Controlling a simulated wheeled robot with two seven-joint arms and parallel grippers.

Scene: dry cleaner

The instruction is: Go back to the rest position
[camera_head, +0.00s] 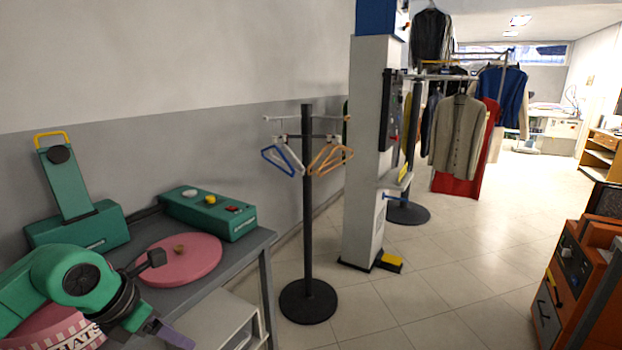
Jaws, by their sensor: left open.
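My left arm comes in from the lower left, green and black, over the near end of a grey table (262,236). Its gripper (164,298) is open, with a dark finger above and a purplish finger below, and nothing shows between them. The dark finger appears in front of the left edge of a round pink lid-like disc (195,262) with a small brown knob; I cannot tell if they touch. A pink box with lettering ending in "HATS" (78,338) is partly hidden behind my arm. My right gripper is not in view.
On the table stand a green press-like device (68,185) with a yellow handle and a green button box (208,213). A black stand (308,220) with hangers is right of the table. The middle floor is clear.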

